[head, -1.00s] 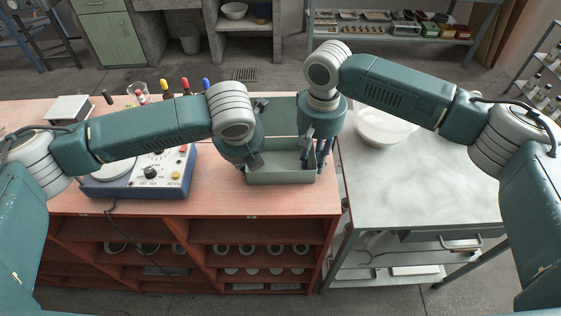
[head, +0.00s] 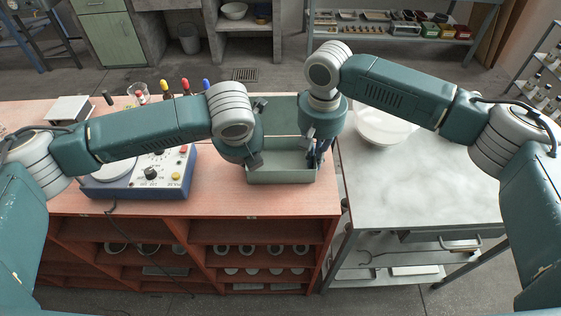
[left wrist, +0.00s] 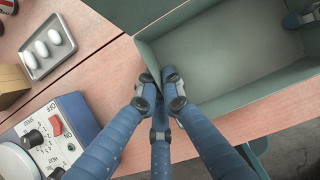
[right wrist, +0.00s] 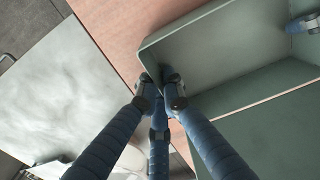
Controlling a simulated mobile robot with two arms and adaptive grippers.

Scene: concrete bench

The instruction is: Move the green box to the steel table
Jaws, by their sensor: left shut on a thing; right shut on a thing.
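The open green box (head: 281,177) stands on the reddish wooden bench (head: 235,207), close to its right end. My left gripper (left wrist: 160,84) is shut on the box's left wall, with fingers on both sides of the rim. My right gripper (right wrist: 159,84) is shut on the right wall in the same way. The box looks empty where I see inside; my wrists hide parts of its sides in the head view. A green panel (head: 282,119) shows behind the box. The steel table (head: 430,185) stands to the right of the bench, its top mostly bare.
A white bowl (head: 383,126) sits at the back left of the steel table. A blue stirrer device (head: 150,174) with knobs stands left of the box. A small tray with white ovals (left wrist: 48,48) lies beside it. A narrow gap separates bench and table.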

